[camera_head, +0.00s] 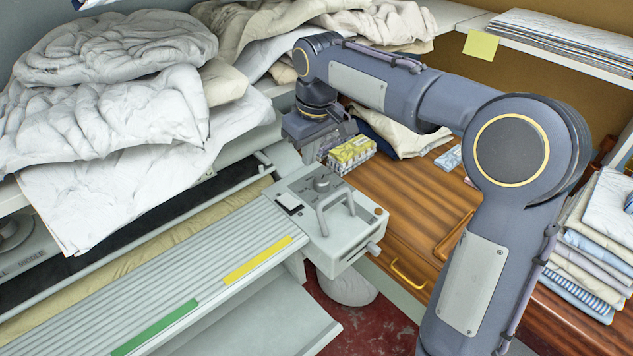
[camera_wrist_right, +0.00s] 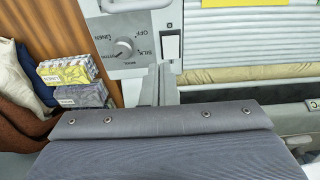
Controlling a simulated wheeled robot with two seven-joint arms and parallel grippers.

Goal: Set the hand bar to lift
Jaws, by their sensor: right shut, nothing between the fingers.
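In the right wrist view the dial (camera_wrist_right: 124,47) and the pale switch (camera_wrist_right: 171,46) show above my gripper. My right gripper (camera_head: 318,135) is just behind the control box, shut and empty. Its grey body covers the lower wrist view. My left gripper is not in view.
Crumpled white laundry (camera_head: 120,110) is heaped at the left above the roller. Small yellow and grey boxes (camera_head: 351,153) stand on the wooden top beside my gripper. Folded linen (camera_head: 600,240) is stacked at the right. A yellow note (camera_head: 481,45) hangs from the shelf.

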